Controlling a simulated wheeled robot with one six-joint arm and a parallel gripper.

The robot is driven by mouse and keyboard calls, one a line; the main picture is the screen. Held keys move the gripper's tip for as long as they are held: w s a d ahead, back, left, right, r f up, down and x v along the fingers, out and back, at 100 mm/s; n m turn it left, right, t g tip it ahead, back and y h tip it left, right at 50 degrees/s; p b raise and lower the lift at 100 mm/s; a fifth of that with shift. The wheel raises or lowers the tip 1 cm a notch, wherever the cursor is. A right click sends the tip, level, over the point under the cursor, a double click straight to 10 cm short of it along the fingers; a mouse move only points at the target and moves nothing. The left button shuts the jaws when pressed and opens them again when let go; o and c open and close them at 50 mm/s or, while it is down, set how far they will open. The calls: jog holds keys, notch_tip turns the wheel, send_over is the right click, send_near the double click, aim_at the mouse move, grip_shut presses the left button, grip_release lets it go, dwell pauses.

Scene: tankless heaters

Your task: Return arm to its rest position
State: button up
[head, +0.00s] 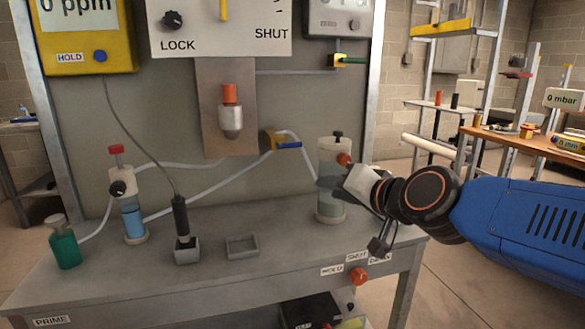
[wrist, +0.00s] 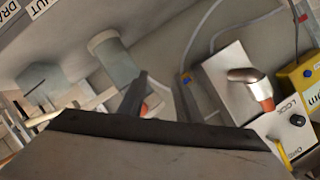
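My arm reaches in from the right in the head view, and my gripper (head: 330,184) is at the bench's right end, overlapping the clear cylinder (head: 333,148) there. In the wrist view my gripper's two dark fingers (wrist: 159,76) stand apart with nothing held between them. The cylinder (wrist: 112,62) shows beyond the left finger. An orange knob (head: 344,159) on the cylinder is just above my gripper in the head view. I cannot tell whether a finger touches the cylinder.
The grey bench (head: 250,272) holds a green bottle (head: 65,246), a blue-filled column (head: 132,220), a probe (head: 181,220) in a small cup and an empty tray (head: 242,246). A panel with an orange-topped valve (head: 230,112) stands behind. A wooden table (head: 520,142) is at right.

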jog(key=s+d+f+n+g+h, duration=0.3)
jog(key=s+d+f+g+h, duration=0.3)
jog(key=s+d+f, duration=1.4)
jog(key=shift+s+f+g+h, duration=0.3)
jog(key=shift+f+g, duration=0.5)
jog(key=shift+g, duration=0.3)
